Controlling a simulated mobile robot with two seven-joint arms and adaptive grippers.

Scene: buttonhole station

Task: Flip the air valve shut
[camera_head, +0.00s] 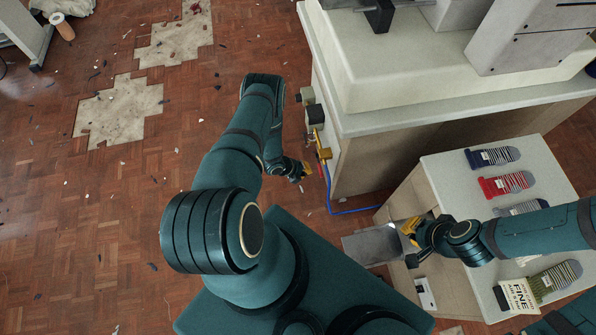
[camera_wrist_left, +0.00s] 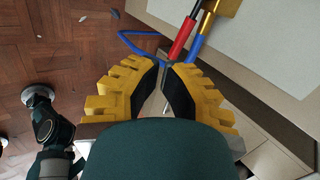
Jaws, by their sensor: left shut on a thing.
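The air valve is on the side of the machine stand, with brass fittings (camera_head: 323,152) and a blue hose (camera_head: 329,190) hanging below. In the left wrist view its red lever (camera_wrist_left: 182,38) points down toward my fingertips, beside a brass part (camera_wrist_left: 209,18) and the blue hose (camera_wrist_left: 197,46). My left gripper (camera_head: 305,171) is just below the brass fittings. Its yellow fingers (camera_wrist_left: 165,68) close around the lever's lower end, which they partly hide. My right gripper (camera_head: 409,243) is open and empty beside a grey metal plate (camera_head: 371,245).
The pale machine stand (camera_head: 420,105) rises to the right of my left gripper. A white-topped table (camera_head: 440,180) on the right holds several striped socks and a printed card (camera_head: 517,296). The parquet floor (camera_head: 120,200) on the left is mostly clear, with scattered debris.

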